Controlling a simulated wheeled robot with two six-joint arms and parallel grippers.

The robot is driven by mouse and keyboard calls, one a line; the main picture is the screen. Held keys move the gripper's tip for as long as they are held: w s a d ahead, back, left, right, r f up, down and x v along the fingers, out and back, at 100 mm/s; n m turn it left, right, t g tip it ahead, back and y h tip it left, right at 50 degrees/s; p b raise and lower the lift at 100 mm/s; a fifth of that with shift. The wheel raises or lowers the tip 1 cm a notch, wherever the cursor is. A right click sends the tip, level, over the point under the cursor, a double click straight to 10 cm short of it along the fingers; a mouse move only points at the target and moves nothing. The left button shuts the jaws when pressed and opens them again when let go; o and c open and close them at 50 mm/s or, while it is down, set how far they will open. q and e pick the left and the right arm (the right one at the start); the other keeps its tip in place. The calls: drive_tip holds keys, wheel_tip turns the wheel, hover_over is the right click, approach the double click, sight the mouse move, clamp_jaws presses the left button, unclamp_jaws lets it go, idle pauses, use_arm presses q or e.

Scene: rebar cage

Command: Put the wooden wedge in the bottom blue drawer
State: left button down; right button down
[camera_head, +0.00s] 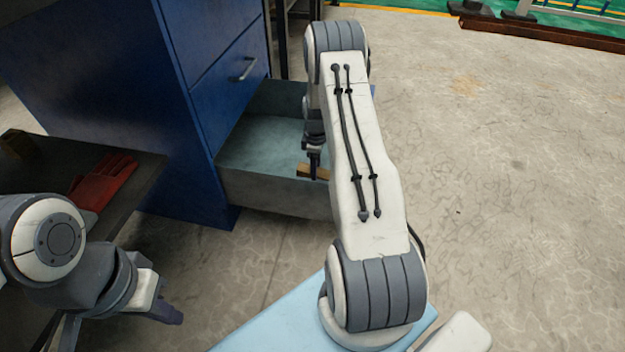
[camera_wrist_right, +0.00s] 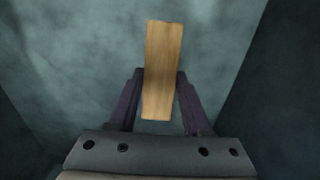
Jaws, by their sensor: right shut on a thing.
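The blue cabinet (camera_head: 110,75) stands at the upper left in the head view, and its bottom drawer (camera_head: 262,196) is pulled out, with a grey-green inside. My right gripper (camera_head: 314,170) points down over the open drawer. It is shut on the wooden wedge (camera_head: 304,171), which shows between the fingers in the right wrist view (camera_wrist_right: 162,70). The drawer's floor (camera_wrist_right: 90,50) and walls surround the wedge in that view. I cannot tell whether the wedge touches the floor. My left gripper (camera_head: 168,314) is low at the left, and its finger opening is not clear.
A dark table (camera_head: 140,182) with a red glove (camera_head: 103,182) on it stands left of the drawer. The upper drawer with a handle (camera_head: 243,70) is shut. Open concrete floor (camera_head: 500,180) lies to the right. A rusty beam (camera_head: 545,33) lies at the back right.

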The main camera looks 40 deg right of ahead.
wheel_tip(320, 180, down, 4)
drive_tip(key=shift+f+b, duration=0.15)
drive_tip(key=shift+b, duration=1.05)
drive_tip(key=shift+c, duration=1.7)
unclamp_jaws()
